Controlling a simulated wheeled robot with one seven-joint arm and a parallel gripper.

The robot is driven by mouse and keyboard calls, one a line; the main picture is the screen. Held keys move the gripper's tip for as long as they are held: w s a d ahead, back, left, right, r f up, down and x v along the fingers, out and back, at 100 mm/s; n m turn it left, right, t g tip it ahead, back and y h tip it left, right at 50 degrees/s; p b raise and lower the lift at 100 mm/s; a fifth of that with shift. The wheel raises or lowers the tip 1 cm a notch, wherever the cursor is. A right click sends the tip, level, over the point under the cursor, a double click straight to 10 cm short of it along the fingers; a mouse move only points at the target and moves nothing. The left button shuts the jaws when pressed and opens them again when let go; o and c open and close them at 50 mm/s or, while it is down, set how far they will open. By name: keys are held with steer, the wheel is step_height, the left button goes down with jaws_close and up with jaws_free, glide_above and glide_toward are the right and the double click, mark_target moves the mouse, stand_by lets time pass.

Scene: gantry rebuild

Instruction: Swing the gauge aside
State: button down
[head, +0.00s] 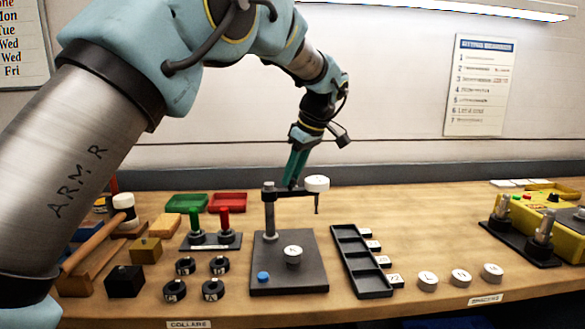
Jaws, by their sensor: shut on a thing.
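The gauge stands on a dark base plate (305,277) in the middle of the bench. It has a metal post (270,222) and a dark horizontal arm (302,193) reaching right from the post's top. A white round head (317,183) sits at the arm's right end, with a thin probe (317,204) hanging below. My gripper (292,184) comes down from above with its green fingers shut on the gauge arm, between post and white head. A round piece with a white lettered top (293,250) rests on the plate, left of the probe in the picture.
A blue button (263,277) is on the plate's front left. A dark slotted tray (360,262) stands close on the right. Several black collars (213,289) and a stand with green and red pegs (211,240) are on the left. The bench behind the tray is clear.

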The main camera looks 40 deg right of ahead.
steer(key=shift+w+d+n+y+p, duration=0.35)
steer(key=shift+n+p, duration=0.3)
steer(key=shift+n, duration=0.25)
steer(key=shift+w, duration=0.1)
steer(key=c, duration=0.6)
jaws_free()
steer(key=b+v, duration=0.1)
steer(key=v, duration=0.9)
steer(key=shift+r, duration=0.45)
